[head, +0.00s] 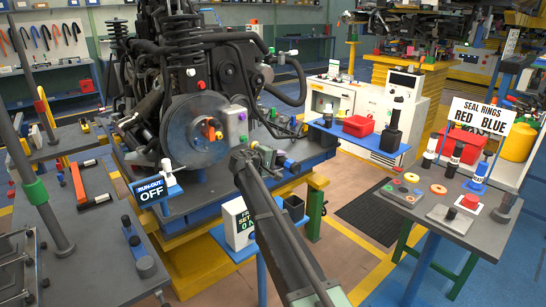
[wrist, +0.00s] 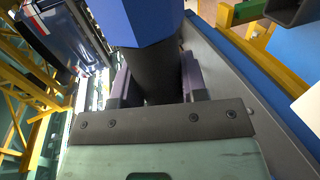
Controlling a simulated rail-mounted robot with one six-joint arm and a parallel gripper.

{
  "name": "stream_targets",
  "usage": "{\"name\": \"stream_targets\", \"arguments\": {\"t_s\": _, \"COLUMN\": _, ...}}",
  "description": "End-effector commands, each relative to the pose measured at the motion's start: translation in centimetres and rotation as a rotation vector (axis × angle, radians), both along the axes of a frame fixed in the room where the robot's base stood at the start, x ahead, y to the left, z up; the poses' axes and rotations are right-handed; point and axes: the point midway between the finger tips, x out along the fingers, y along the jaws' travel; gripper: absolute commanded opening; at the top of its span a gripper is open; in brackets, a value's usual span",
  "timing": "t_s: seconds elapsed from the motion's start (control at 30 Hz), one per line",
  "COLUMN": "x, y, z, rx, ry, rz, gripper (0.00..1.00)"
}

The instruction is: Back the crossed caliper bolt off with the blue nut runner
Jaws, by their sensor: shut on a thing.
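My gripper (head: 268,157) is to the right of the brake disc (head: 183,143) in the head view, apart from it in the picture. In the wrist view its two purple-grey fingers (wrist: 157,82) are shut on the dark grip of the blue nut runner (wrist: 138,22), whose blue faceted body fills the top centre. The runner's working end is out of view there, and I cannot make the tool out clearly in the head view. A grey caliper block (head: 235,121) with purple and green marks sits at the disc's right edge. I cannot tell which bolt is crossed.
A RUN-OUT OFF sign (head: 153,191) stands in front of the disc. A white counter box (head: 238,222) is below my gripper. A blue shelf (head: 378,146) holds a red bin and a black tool. The right table (head: 455,228) carries rings and bottles.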

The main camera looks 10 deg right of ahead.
Motion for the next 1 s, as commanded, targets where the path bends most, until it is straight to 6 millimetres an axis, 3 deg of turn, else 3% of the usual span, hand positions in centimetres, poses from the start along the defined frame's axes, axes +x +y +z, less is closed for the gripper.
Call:
{"name": "stream_targets", "arguments": {"t_s": 0.47, "x": 0.3, "y": 0.1, "z": 0.1, "rx": 0.002, "ry": -0.014, "rz": 0.000, "gripper": 0.00}}
{"name": "stream_targets", "arguments": {"t_s": 1.0, "x": 4.6, "y": 2.5, "z": 0.1, "rx": 0.001, "ry": -0.013, "rz": -0.001, "gripper": 0.00}}
